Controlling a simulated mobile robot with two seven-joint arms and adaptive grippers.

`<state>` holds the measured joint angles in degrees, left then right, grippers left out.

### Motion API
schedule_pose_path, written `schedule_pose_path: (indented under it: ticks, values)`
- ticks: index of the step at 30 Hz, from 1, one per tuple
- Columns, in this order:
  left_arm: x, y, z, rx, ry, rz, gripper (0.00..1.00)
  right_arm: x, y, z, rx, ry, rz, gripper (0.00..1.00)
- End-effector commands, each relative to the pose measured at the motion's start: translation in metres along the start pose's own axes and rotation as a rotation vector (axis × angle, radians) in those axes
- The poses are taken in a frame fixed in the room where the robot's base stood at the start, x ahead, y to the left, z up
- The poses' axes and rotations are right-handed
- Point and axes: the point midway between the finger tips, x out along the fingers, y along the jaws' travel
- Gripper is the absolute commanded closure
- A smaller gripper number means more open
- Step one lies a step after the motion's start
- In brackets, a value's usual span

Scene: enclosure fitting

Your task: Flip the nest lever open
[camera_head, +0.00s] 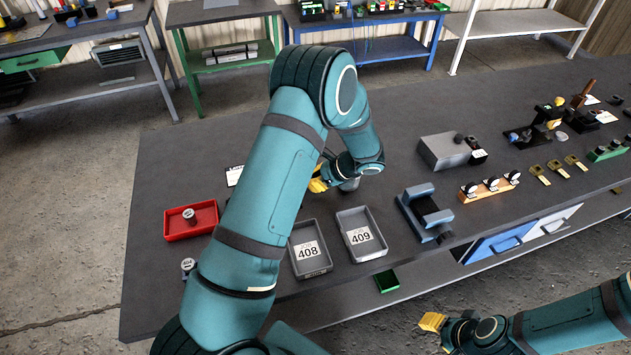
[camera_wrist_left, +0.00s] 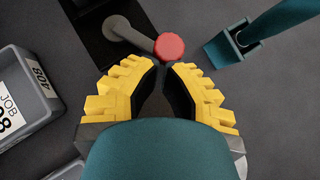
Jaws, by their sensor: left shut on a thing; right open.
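The nest lever (camera_wrist_left: 128,34) is a grey arm with a red knob (camera_wrist_left: 169,46) at its end, lying over a black base in the left wrist view. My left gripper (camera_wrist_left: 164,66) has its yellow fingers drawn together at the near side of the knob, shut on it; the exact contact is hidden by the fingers. In the head view my left gripper (camera_head: 318,184) shows only partly behind my left arm, and the lever cannot be made out there. My right gripper (camera_head: 433,322) is open and empty, beyond the front edge of the table at lower right.
Grey trays marked 408 (camera_head: 297,269) and 409 (camera_head: 349,250) stand near the table front. A red tray (camera_head: 173,237) is at left. A blue-grey clamp-like fixture (camera_head: 408,217) and a grey box (camera_head: 437,154) stand to the right. A teal piece (camera_wrist_left: 222,51) is close right of the knob.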

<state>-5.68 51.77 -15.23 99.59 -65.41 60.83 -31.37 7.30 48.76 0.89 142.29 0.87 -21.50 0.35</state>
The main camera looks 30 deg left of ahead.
Motion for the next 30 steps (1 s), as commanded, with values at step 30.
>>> schedule_pose_path:
  ticks: [30]
  values:
    - [0.031, -0.023, 0.031, -0.242, 0.0, 0.242, 1.0, 0.001, 0.0, 0.0, 0.0, -0.001, 0.0, 0.53]
